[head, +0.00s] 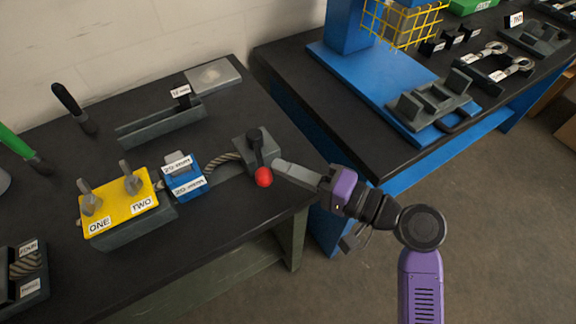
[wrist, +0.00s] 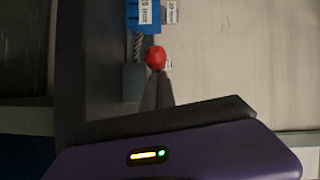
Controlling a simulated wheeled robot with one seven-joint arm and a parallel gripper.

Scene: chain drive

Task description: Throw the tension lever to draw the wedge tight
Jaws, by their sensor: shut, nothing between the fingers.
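The tension lever is a black arm (head: 257,150) with a red ball knob (head: 263,177), mounted on a grey block (head: 241,150) near the table's right edge. The knob hangs toward the front. It also shows in the wrist view (wrist: 156,57), just past my fingertips. My gripper (head: 277,169) is shut and empty, close to the right of the knob; I cannot tell if it touches. A blue block (head: 184,186) with white labels and a grey piece on top stands left of the lever. A twisted rope (head: 222,161) joins it to the lever block. I cannot make out the wedge for certain.
A yellow-topped block (head: 113,213) marked ONE and TWO, with two upright pins, stands further left. A long grey channel (head: 160,125) lies behind. A black-handled tool (head: 74,106) is at the back left. A second table (head: 345,115) stands to the right across a gap.

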